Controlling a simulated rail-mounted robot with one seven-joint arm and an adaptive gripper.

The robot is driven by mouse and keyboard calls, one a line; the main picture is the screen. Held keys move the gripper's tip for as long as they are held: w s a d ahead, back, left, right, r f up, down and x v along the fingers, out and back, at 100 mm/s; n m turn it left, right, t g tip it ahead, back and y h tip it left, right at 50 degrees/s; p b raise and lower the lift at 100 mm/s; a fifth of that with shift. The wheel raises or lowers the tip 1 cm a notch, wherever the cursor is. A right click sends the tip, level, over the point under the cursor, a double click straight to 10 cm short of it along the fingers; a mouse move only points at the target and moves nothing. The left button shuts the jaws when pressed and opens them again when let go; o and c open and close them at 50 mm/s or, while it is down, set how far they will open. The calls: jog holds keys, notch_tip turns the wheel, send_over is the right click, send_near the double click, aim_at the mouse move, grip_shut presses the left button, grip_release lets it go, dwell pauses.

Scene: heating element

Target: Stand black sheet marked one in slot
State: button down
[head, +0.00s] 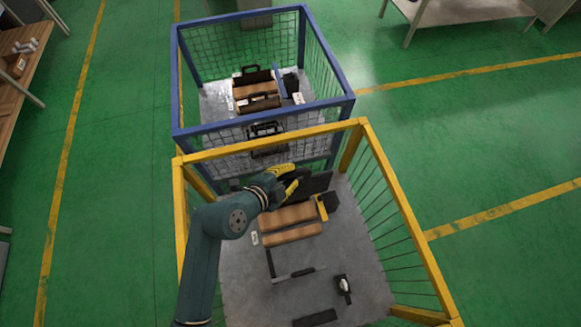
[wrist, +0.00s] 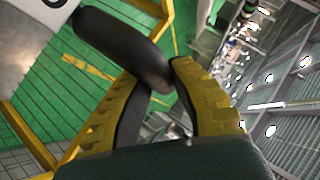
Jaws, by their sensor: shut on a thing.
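My gripper (head: 294,180) is over the far part of the yellow-framed cage, its yellow fingers at the near side of a dark flat sheet (head: 317,183). In the wrist view my gripper (wrist: 160,78) is shut on a thick black rounded handle (wrist: 125,45). A pale panel with a partly cut-off dark mark shows beside the handle, at the upper left. I cannot read a number on the sheet. Brown wooden blocks (head: 292,215) with a dark gap between them lie on the cage's grey floor, just nearer than the gripper. The gripper's underside and part of the sheet are hidden.
The yellow cage (head: 405,215) has raised rails around the work area. A black bracket (head: 290,273), a small black-and-white item (head: 343,288) and a dark bar (head: 315,318) lie on its floor. A blue cage (head: 330,105) with similar blocks and handled sheets stands behind.

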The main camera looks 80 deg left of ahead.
notch_tip(320, 180, down, 49)
jog(key=b, duration=4)
jog(key=shift+a+r, duration=0.15)
jog(key=shift+r, duration=0.05)
jog(key=c, duration=1)
grip_release()
jog(key=v, duration=0.7)
jog(key=r+p, duration=0.5)
jog(key=r, duration=0.1)
jog(key=r+p, duration=0.5)
jog(key=r, duration=0.1)
jog(key=shift+s+d, duration=0.2)
